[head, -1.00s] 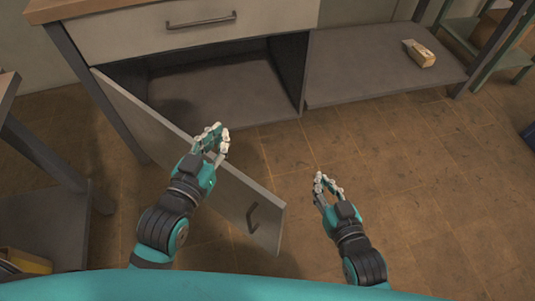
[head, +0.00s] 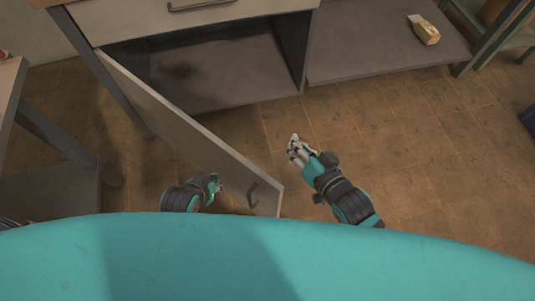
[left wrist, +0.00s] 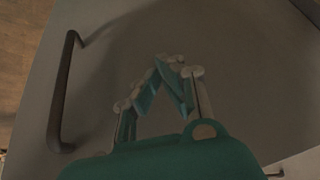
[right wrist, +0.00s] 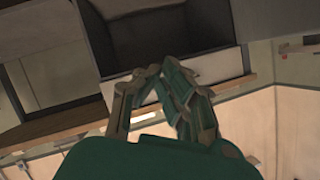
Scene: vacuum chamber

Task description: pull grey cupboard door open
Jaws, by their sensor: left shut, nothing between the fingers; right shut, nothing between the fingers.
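The grey cupboard door (head: 190,132) stands wide open, swung out from its left side. Its dark bar handle (head: 252,194) is near the free edge, on the outer face. My left gripper (head: 213,184) is on the outer side of the door, left of the handle. In the left wrist view its fingertips (left wrist: 165,65) are together, facing the door panel, with the handle (left wrist: 62,95) to their left and nothing held. My right gripper (head: 296,146) is right of the door's free edge, in front of the cupboard opening; its fingers (right wrist: 158,75) are shut and empty.
The open cupboard interior (head: 215,75) looks empty. A drawer (head: 180,15) is above it. A small box (head: 424,29) lies on the low shelf (head: 365,45) at right. A table leg (head: 60,135) stands at left. The tiled floor (head: 400,150) at right is clear.

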